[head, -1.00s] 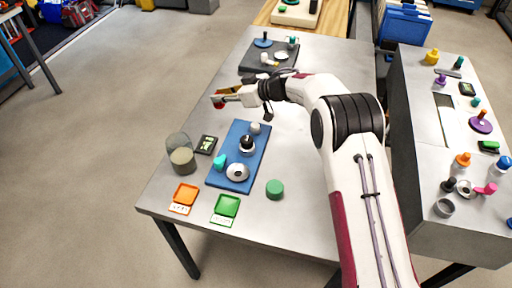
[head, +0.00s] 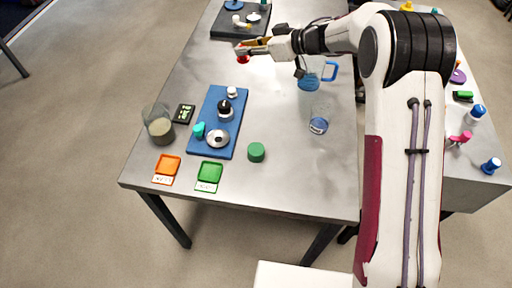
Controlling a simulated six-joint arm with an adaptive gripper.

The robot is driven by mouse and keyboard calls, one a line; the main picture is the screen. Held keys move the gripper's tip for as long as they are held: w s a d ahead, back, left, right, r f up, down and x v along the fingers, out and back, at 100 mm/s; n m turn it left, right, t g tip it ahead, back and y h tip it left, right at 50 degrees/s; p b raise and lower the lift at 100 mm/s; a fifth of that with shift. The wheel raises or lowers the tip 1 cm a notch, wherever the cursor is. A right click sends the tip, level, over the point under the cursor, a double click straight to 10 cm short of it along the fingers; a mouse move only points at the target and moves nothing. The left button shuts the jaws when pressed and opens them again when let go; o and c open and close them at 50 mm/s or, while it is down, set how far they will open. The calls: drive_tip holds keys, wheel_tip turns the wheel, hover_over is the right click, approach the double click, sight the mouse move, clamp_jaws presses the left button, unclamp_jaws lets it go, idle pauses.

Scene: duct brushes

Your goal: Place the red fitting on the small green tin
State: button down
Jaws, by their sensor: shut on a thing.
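The red fitting (head: 243,59) is held at the tips of my gripper (head: 241,50), above the far part of the grey table. My gripper is shut on it, and the fitting hangs just below the fingertips. The small green tin (head: 256,152) is a short round cylinder standing on the table, right of the blue mat. It is well nearer the front edge than my gripper, and its top is clear.
The blue mat (head: 229,147) bears several small pieces. A glass beaker (head: 159,124) stands left. Orange (head: 168,164) and green (head: 210,172) trays lie in front. A blue-handled jug (head: 311,78) and a clear glass (head: 318,122) stand right.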

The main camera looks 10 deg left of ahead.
drive_tip(key=s+d, duration=0.5)
drive_tip(key=n+g, duration=0.3)
drive_tip(key=g, duration=0.1)
hover_over(261, 150)
wheel_tip(261, 150, down, 3)
drive_tip(key=shift+r+y, duration=0.2)
drive_tip(key=shift+y, duration=0.2)
drive_tip(key=shift+f, duration=0.15)
drive_tip(key=shift+t, duration=0.4)
drive_tip(key=shift+f, duration=2.95)
drive_tip(key=shift+f, duration=0.1)
drive_tip(key=shift+f, duration=1.8)
drive_tip(key=shift+f, duration=0.15)
